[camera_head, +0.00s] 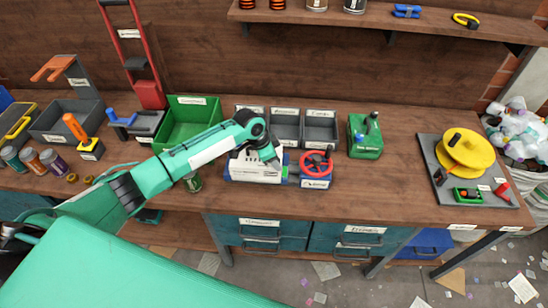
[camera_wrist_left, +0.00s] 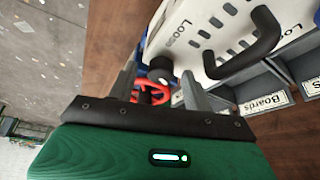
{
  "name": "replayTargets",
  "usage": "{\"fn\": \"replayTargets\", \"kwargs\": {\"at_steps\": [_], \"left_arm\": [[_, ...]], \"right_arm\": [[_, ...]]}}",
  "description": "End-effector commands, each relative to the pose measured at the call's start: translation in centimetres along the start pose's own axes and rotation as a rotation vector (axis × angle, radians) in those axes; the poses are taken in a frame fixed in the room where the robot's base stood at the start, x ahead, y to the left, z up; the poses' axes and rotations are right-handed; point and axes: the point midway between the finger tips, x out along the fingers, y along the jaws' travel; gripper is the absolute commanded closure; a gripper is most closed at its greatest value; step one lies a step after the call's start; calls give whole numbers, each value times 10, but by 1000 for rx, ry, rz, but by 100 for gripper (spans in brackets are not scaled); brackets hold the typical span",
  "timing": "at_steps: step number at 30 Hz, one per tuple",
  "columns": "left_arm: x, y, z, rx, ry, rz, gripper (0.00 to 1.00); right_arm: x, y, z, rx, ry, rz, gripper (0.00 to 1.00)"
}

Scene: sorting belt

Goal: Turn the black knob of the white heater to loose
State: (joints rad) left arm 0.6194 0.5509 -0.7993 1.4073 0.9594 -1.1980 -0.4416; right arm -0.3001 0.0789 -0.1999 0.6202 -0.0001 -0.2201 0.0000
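The white heater (camera_head: 245,174) sits on the workbench, partly covered by my left gripper (camera_head: 273,160) in the head view. In the left wrist view its white panel (camera_wrist_left: 208,28) bears the word "LOOSE", dark slots and a black handle (camera_wrist_left: 248,45). The black knob (camera_wrist_left: 160,66) shows between the two grey fingers of my left gripper (camera_wrist_left: 160,80). The fingers stand apart, with gaps beside the knob; I cannot tell whether either touches it. The knob is hidden in the head view. My right gripper is not in view.
A red valve wheel (camera_head: 316,160) on a blue base stands close right of the heater. Grey bins (camera_head: 286,125) stand behind it, and a green crate (camera_head: 188,120) to the left. A green box (camera_head: 365,140) is farther right.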

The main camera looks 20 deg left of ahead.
Motion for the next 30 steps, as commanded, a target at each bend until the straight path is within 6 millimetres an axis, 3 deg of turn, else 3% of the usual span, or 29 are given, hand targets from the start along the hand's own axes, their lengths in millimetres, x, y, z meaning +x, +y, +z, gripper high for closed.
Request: {"fn": "replayTargets", "kwargs": {"at_steps": [8,21,30], "left_arm": [[-11,-2,0,0,2,-3,50],[-103,-1,1,1,2,-4,50],[-136,0,0,0,0,-1,50]], "right_arm": [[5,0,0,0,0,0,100],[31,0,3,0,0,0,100],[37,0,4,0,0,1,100]]}}
